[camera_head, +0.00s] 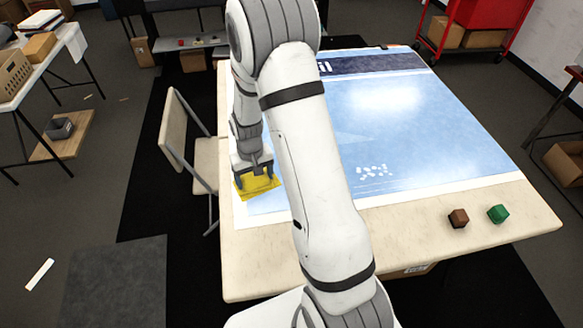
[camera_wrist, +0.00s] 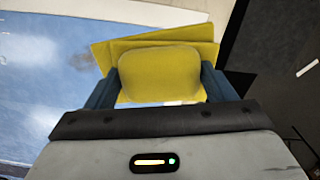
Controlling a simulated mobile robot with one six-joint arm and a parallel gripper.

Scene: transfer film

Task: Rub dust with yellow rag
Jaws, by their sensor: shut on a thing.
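The yellow rag (camera_head: 257,186) is at the left edge of the table, in the jaws of my gripper (camera_head: 254,172). In the wrist view the rag (camera_wrist: 160,72) spreads beyond the two dark fingers of my gripper (camera_wrist: 160,88), which are shut on its raised middle part. A blue poster sheet (camera_head: 430,130) with a white border covers most of the table. A patch of white specks, likely the dust (camera_head: 371,171), lies on the sheet right of my arm. A dark smudge (camera_wrist: 83,61) shows on the blue surface in the wrist view.
A brown cube (camera_head: 458,218) and a green cube (camera_head: 498,214) sit at the table's (camera_head: 400,240) front right. A folding chair (camera_head: 190,145) stands close to the left edge. My arm hides part of the tabletop.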

